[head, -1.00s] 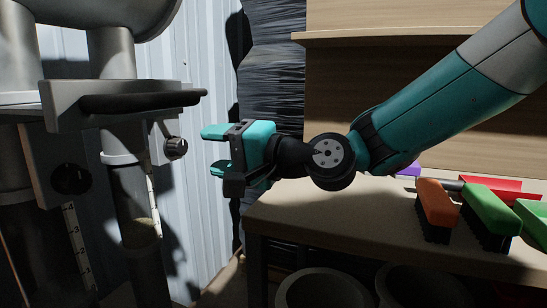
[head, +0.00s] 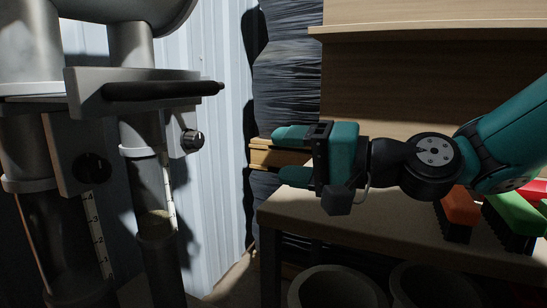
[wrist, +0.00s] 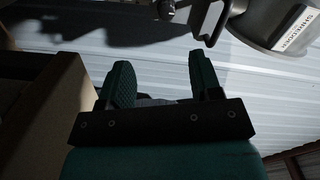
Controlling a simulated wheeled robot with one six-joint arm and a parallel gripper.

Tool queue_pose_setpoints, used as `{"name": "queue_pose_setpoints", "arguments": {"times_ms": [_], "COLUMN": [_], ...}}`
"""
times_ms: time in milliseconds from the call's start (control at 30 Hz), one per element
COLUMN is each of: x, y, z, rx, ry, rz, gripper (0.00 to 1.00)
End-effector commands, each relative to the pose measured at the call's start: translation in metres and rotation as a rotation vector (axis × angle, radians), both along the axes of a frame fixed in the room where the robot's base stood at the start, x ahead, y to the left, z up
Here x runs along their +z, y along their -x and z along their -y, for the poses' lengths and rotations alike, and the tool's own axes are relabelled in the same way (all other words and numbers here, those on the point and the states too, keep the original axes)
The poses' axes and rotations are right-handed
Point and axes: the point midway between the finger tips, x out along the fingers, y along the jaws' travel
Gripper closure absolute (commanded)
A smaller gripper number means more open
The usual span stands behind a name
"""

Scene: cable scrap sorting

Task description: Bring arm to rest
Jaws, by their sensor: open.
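My gripper (head: 292,154) is teal and black and hangs in the air above the left end of the table, its fingers pointing left. The two fingers stand apart with nothing between them. In the wrist view my gripper (wrist: 160,85) also shows both fingers spread and empty. The arm reaches in from the right, with the forearm low over the table.
A grey metal machine (head: 140,85) with a black handle, a knob and scale markings stands at the left. A wooden table (head: 290,212) holds an orange brush (head: 461,207) and a green brush (head: 517,212). Bins (head: 335,288) stand below. Black-wrapped stack (head: 288,80) is behind.

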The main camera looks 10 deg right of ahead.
Motion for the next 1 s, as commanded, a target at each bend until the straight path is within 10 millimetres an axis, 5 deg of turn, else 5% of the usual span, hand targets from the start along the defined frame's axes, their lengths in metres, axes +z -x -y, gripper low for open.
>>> {"name": "queue_pose_setpoints", "arguments": {"times_ms": [233,400,567,1000], "x": [-0.079,-0.125,-0.147,-0.018], "y": [0.076,0.131,0.172,0.174], "z": [-0.035,-0.015,0.018,0.024], "rx": [0.325,0.559,0.742,0.755], "ry": [0.566,0.939,1.196,1.215], "rz": [-0.002,-0.035,-0.091,-0.108], "gripper": [0.42,0.42,0.42,0.42]}}
